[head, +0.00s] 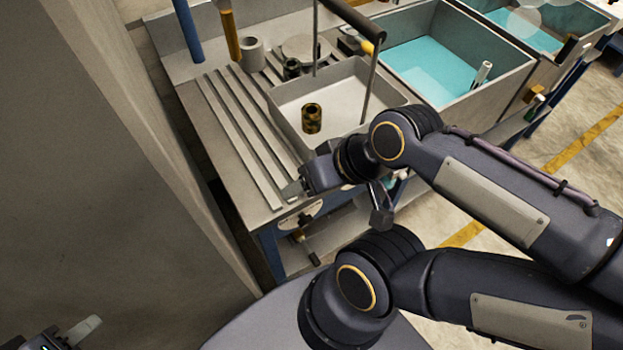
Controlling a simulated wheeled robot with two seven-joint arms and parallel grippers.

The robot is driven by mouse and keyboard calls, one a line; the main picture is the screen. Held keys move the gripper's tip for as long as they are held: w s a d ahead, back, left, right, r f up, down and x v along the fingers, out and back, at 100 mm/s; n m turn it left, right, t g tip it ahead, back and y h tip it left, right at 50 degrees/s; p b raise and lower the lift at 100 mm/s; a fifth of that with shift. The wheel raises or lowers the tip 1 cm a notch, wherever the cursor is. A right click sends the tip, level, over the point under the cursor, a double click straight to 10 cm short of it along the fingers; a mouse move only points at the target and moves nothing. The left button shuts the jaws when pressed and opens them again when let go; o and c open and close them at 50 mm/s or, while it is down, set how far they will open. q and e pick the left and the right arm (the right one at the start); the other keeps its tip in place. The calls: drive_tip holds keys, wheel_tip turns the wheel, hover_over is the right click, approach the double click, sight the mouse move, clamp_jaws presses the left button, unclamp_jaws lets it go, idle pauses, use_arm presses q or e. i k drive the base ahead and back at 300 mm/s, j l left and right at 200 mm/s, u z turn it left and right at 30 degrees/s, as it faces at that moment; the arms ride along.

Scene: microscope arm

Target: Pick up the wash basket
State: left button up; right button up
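The wash basket (376,92) is a grey, shallow, square tray with thin upright rods and a dark bar handle across the top. It sits on the metal bench, and a brown mottled cylinder (312,118) stands inside it. My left gripper (82,331) shows only in part at the bottom left corner, far from the basket. One pale finger is seen, so its opening is unclear. My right arm reaches in from the right. Its gripper (292,190) is by the basket's near side, low at the bench edge. Its fingers are mostly hidden, and I cannot tell whether it touches the basket.
A tank of blue liquid (440,75) stands right of the basket, with another beyond. Slotted rails (240,130) and a grey ring (252,54) lie on the left of the bench. A tall beige panel (120,150) fills the left side.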

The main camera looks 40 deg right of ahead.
sight(350, 92)
drive_tip(key=k+l+z, duration=0.1)
drive_tip(key=z, duration=0.3)
drive_tip(key=k+l+z, duration=0.15)
drive_tip(key=z, duration=0.25)
drive_tip(key=l+z, duration=0.25)
drive_tip(key=z, duration=0.15)
drive_tip(key=k, duration=0.05)
